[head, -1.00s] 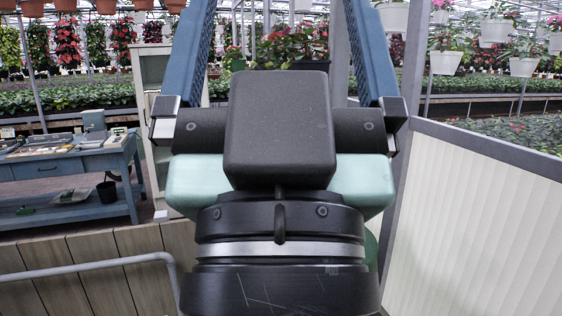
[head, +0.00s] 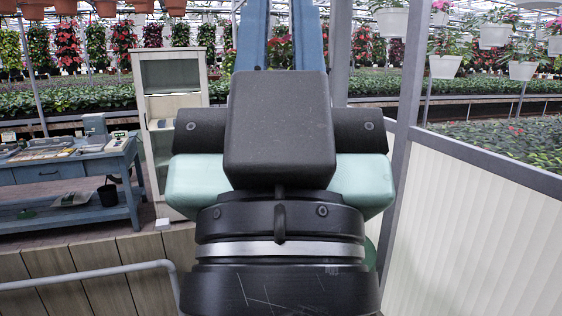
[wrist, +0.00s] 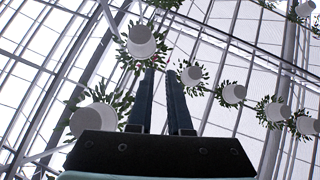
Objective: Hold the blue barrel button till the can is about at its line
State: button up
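My gripper (head: 280,35) points upward in front of the head camera, with its blue fingers running out of the top of that view. In the wrist view the two dark fingers (wrist: 160,85) stand close together with a narrow gap and nothing between them. No blue barrel button, can or line shows in either view. My black wrist and gripper body hide the middle of the head view.
A blue workbench (head: 70,178) with trays stands at left, beside a pale open cabinet (head: 172,88). A ribbed white partition (head: 480,230) closes off the right. A grey rail (head: 90,273) runs low at left. White hanging pots (wrist: 141,42) are overhead.

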grip_shut()
dwell(1.2)
